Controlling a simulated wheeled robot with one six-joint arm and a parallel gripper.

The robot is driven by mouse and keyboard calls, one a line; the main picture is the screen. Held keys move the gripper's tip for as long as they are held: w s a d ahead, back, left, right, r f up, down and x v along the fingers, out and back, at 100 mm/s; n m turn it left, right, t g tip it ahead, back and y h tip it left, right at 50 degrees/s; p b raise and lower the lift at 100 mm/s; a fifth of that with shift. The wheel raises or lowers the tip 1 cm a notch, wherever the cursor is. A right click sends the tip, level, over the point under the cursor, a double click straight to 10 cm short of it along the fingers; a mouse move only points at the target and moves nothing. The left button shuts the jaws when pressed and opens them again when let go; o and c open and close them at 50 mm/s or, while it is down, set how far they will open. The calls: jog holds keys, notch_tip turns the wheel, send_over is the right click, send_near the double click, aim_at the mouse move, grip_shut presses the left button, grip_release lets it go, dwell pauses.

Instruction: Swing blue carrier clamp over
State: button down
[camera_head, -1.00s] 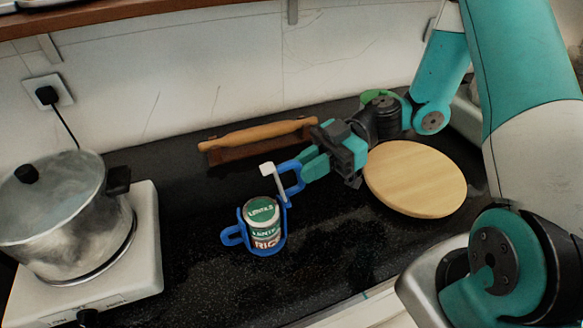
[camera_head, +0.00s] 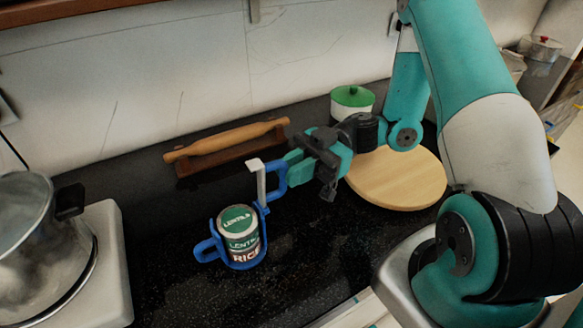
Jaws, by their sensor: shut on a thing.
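A blue carrier (camera_head: 206,251) stands on the dark worktop around a can (camera_head: 240,235) with a green and white label. The can is upright, and its label shows "LENTILS" and "RICE". At the carrier's right side rises a clamp (camera_head: 262,182) with a pale upright bar and flat top piece, and a blue loop handle. The pale top piece stands up beside the can, not over its lid. My gripper (camera_head: 286,173) comes from the right and is shut on the blue loop. The fingertips partly hide the loop's right side.
A metal pot (camera_head: 30,235) sits on a white hotplate (camera_head: 112,265) at left. A rolling pin (camera_head: 225,140) lies on a wooden rack behind. A round board (camera_head: 410,185) and a green-lidded pot (camera_head: 352,97) are at right. Worktop in front of the can is clear.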

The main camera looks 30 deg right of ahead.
jog(key=c, duration=1.1)
grip_release()
jog(key=d+p, duration=0.2)
jog(key=w+d+p, duration=0.1)
jog(key=d+p, duration=0.1)
jog(key=d, duration=0.1)
jog(key=d+p, duration=0.2)
jog(key=shift+w+d+f, duration=0.15)
jog(key=shift+d+f, duration=0.05)
